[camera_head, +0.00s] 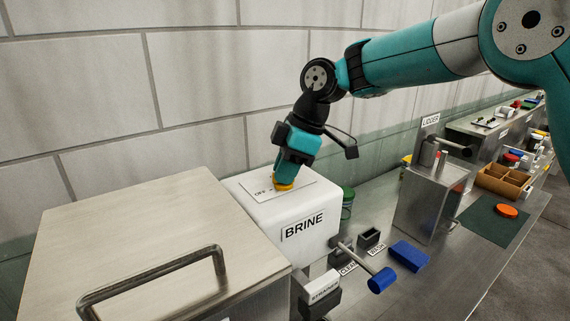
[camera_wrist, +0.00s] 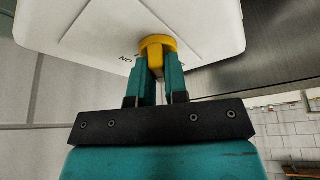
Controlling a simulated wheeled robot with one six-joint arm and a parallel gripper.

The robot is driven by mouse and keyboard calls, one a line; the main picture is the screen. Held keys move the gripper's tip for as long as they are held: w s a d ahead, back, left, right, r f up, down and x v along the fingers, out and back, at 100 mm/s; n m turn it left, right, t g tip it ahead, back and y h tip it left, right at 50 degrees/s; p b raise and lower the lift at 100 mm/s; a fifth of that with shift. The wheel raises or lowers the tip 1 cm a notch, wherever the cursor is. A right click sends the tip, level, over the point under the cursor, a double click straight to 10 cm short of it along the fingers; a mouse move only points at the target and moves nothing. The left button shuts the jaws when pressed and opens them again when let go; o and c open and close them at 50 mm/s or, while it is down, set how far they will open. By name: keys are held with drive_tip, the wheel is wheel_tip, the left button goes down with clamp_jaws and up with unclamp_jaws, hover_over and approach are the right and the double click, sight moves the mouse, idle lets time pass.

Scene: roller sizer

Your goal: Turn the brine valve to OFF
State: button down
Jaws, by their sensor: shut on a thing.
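The brine valve is a yellow knob (camera_head: 283,186) on a white plate on top of the white BRINE box (camera_head: 304,228). The plate's OFF mark shows left of the knob in the head view. My gripper (camera_head: 284,180) reaches down onto the knob from above. In the wrist view, my gripper's (camera_wrist: 157,72) two teal fingers are shut on the yellow knob (camera_wrist: 157,44), one on each side. The ON mark shows just left of the knob there. The fingers hide part of the knob, and I cannot tell exactly where it points.
A steel lid with a handle (camera_head: 160,275) stands left of the box. A green container (camera_head: 347,203), a blue-ended tool (camera_head: 381,280), a blue block (camera_head: 409,256) and the LIDDER machine (camera_head: 428,195) are to the right. A tiled wall is behind.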

drive_tip(key=shift+w+r+n+g+h+p, duration=0.15)
drive_tip(key=shift+n+g+p, duration=0.35)
drive_tip(key=shift+n, duration=0.65)
drive_tip(key=shift+s+f+n+g+h+p, duration=0.1)
drive_tip(key=shift+n+g+h+p, duration=0.2)
drive_tip(key=shift+n+p, duration=0.6)
drive_tip(key=shift+n, duration=0.35)
drive_tip(key=c, duration=1.1)
unclamp_jaws()
drive_tip(key=shift+c, duration=0.2)
